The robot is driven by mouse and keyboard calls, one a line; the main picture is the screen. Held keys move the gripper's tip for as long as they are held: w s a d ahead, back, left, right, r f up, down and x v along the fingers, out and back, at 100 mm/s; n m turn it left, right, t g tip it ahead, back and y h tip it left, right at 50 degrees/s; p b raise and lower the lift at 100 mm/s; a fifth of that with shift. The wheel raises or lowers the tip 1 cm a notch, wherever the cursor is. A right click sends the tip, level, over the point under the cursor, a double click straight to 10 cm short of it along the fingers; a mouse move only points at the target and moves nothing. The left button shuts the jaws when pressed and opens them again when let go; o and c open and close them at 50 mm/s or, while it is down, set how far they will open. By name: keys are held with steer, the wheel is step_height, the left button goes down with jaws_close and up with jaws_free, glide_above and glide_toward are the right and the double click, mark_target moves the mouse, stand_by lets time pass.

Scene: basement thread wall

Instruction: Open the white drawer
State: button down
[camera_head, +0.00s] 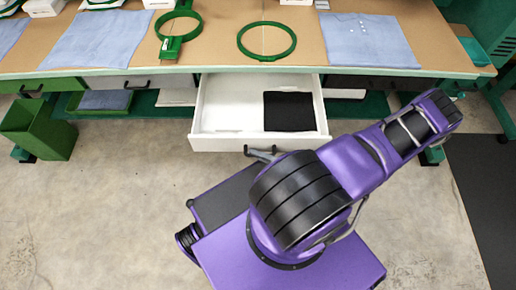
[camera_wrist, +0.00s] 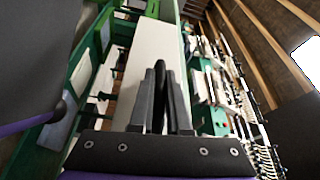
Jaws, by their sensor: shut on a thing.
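The white drawer (camera_head: 222,144) is pulled out from under the workbench, and its inside shows from above. It also shows in the wrist view as a pale front panel (camera_wrist: 150,50). A folded black cloth (camera_head: 288,112) lies in its right part. My gripper (camera_head: 262,152) is at the middle of the drawer front. In the wrist view my gripper (camera_wrist: 161,85) is shut on the dark drawer handle (camera_wrist: 157,105), which shows between the fingers. In the head view the handle is mostly hidden by my gripper and arm.
The workbench (camera_head: 215,55) above holds green hoops (camera_head: 267,40) and blue cloths (camera_head: 369,40). A green bin (camera_head: 40,128) stands on the floor at left. Other dark-handled drawers flank the white one. A dark mat (camera_head: 485,190) lies at right.

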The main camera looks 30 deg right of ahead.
steer(key=c, duration=0.9)
jaws_free()
steer(key=b+v, duration=0.1)
steer(key=v, duration=1.6)
steer(key=shift+s+d, duration=0.15)
steer(key=shift+s, duration=0.1)
